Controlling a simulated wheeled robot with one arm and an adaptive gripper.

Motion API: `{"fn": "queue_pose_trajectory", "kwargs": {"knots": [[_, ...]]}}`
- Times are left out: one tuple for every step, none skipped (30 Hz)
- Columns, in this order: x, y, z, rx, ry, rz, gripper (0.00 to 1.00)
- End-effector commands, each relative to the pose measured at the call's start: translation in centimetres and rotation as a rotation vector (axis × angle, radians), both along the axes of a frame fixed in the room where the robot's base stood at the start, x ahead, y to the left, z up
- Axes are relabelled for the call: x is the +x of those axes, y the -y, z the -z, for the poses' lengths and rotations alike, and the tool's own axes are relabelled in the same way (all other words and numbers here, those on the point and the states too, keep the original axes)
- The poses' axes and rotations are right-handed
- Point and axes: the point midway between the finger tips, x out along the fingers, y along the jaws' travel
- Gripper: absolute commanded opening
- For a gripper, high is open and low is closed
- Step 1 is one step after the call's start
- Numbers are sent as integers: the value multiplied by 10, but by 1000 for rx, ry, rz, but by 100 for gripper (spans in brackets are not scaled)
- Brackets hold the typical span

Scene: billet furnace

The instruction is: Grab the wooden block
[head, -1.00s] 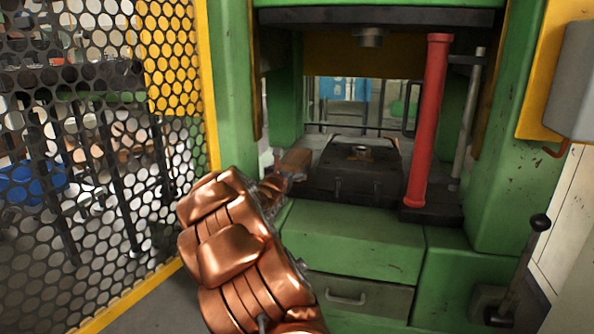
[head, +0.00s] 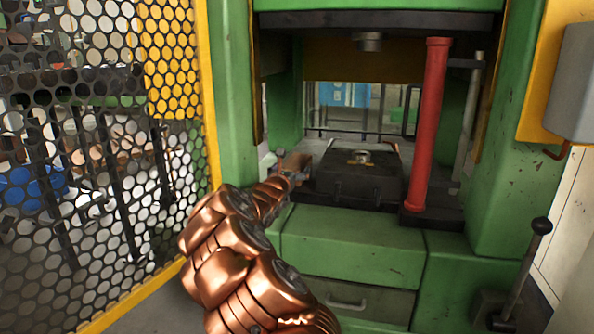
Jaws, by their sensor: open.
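The wooden block (head: 294,162) is a small brown piece on the left side of the press bed, just left of the dark die block. My gripper (head: 288,179) is at the end of my copper-coloured arm, right at the near side of the wooden block. It is open. Its fingers are small and partly merge with the block's lower edge, so I cannot tell whether they touch it or straddle it. The lower part of the block is hidden behind the gripper.
The dark die block (head: 358,182) with a round metal boss stands right of the wooden block. A red column (head: 428,125) rises at the right. The green press frame (head: 232,95) and a yellow-edged perforated guard (head: 110,200) bound the left. A lever (head: 524,265) stands front right.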

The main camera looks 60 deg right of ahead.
Motion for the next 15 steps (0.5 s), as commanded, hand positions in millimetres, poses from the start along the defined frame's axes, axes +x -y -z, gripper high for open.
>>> {"fn": "queue_pose_trajectory", "kwargs": {"knots": [[1,4,0,-1,3,1,100],[3,6,0,-1,3,0,100],[4,10,0,-2,3,-1,100],[5,12,0,-1,3,0,100],[6,15,1,0,3,0,100],[8,18,2,1,2,0,100],[9,21,2,2,3,1,100],[10,24,2,2,3,0,100],[13,27,2,2,3,-2,100],[14,30,2,2,3,-2,100],[15,32,2,2,3,-2,100],[15,35,2,2,3,-1,100],[15,37,2,2,2,0,100],[16,39,1,1,1,0,100],[16,41,1,1,1,0,100]]}}
